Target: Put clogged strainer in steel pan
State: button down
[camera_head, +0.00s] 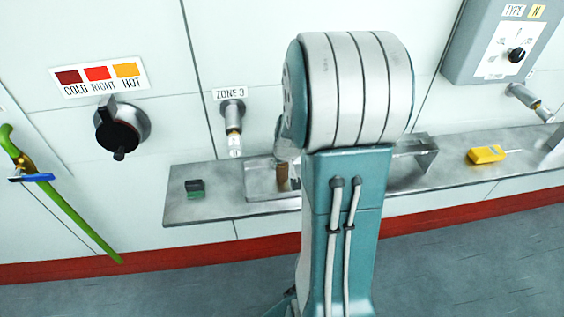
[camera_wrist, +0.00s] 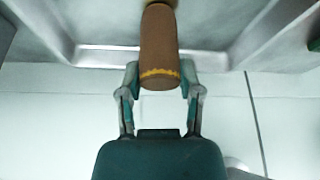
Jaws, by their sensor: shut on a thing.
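The clogged strainer is a brown cylinder (camera_wrist: 160,42) with a yellow band near one end. In the wrist view my gripper (camera_wrist: 160,78) is shut on it, one finger on each side near the banded end. It also shows in the head view (camera_head: 282,178), upright within the outline of the steel pan. The steel pan (camera_head: 257,181) is a shallow grey tray on the wall shelf; its sloping walls show in the wrist view (camera_wrist: 270,35). My arm hides the pan's right part and most of my gripper in the head view. I cannot tell whether the strainer touches the pan floor.
A steel shelf (camera_head: 230,210) runs along the wall. A dark green block (camera_head: 195,189) lies at its left, a yellow device (camera_head: 486,154) and a metal bracket (camera_head: 425,152) at its right. A ZONE 3 fitting (camera_head: 233,118) sticks out above the pan. A black knob (camera_head: 120,130) is farther left.

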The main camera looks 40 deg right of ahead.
jog(key=shift+c, duration=1.3)
grip_release()
jog(key=shift+a+f, duration=0.1)
jog(key=shift+a, duration=0.05)
jog(key=v, duration=1.2)
jog(key=s+a+r+n, duration=0.1)
jog(key=s+a+r, duration=0.1)
jog(key=a, duration=0.5)
jog(key=s+a+r+n+t+y, duration=0.1)
jog(key=s+a+r+n, duration=0.1)
jog(key=s+a, duration=0.3)
jog(key=s+a+r+n, duration=0.1)
jog(key=s+a+r, duration=0.2)
jog(key=a, duration=0.6)
jog(key=shift+s+a+r+y, duration=0.35)
jog(key=shift+r+y, duration=0.05)
jog(key=shift+r, duration=0.05)
